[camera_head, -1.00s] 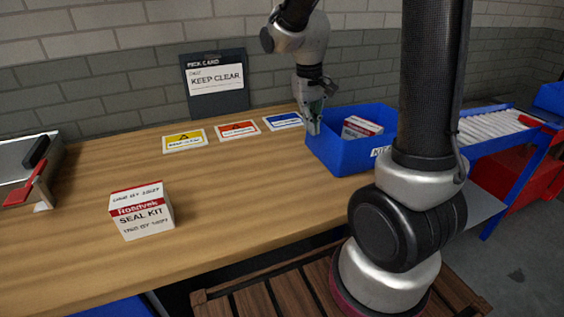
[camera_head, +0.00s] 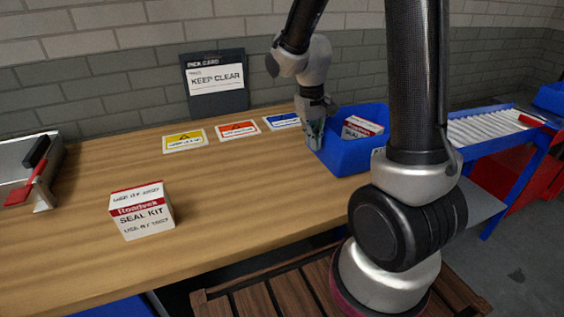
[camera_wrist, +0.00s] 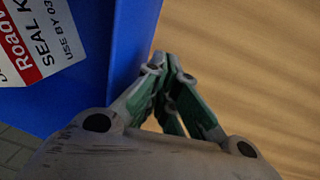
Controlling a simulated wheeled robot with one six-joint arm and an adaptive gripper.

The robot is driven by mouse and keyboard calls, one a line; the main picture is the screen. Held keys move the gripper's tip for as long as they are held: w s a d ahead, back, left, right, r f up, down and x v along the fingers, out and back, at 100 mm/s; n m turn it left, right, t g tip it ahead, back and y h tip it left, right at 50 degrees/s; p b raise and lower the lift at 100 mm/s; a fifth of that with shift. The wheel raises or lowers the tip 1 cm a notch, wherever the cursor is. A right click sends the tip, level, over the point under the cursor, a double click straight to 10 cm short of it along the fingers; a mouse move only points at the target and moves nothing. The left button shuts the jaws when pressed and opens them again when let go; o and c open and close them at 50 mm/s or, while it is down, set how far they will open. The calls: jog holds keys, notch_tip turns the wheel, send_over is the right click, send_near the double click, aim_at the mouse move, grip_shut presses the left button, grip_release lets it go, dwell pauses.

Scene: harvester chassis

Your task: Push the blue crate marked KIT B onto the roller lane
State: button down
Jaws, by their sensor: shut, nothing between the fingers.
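The blue crate (camera_head: 342,157) stands at the right end of the wooden table, with a white and red seal kit box inside. My gripper (camera_head: 314,143) is shut and empty, pointing down at the crate's left wall. In the wrist view its fingertips (camera_wrist: 160,60) are right beside the wall; I cannot tell if they touch. The roller lane (camera_head: 490,126) lies to the right, beyond the arm.
Another seal kit box (camera_head: 141,210) stands at the table's front left. Several label cards (camera_head: 238,130) lie behind, near a KEEP CLEAR board (camera_head: 217,84). A metal device with a red handle (camera_head: 30,180) is at far left. The table's middle (camera_head: 240,180) is clear.

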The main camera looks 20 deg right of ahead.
jog(key=shift+d+f, duration=0.2)
jog(key=shift+d, duration=4.1)
jog(key=shift+d+f, duration=0.2)
jog(key=shift+d, duration=4.15)
jog(key=shift+d+f, duration=0.2)
jog(key=shift+d, duration=4.1)
jog(key=shift+a, duration=2.25)
notch_tip(320, 180, up, 14)
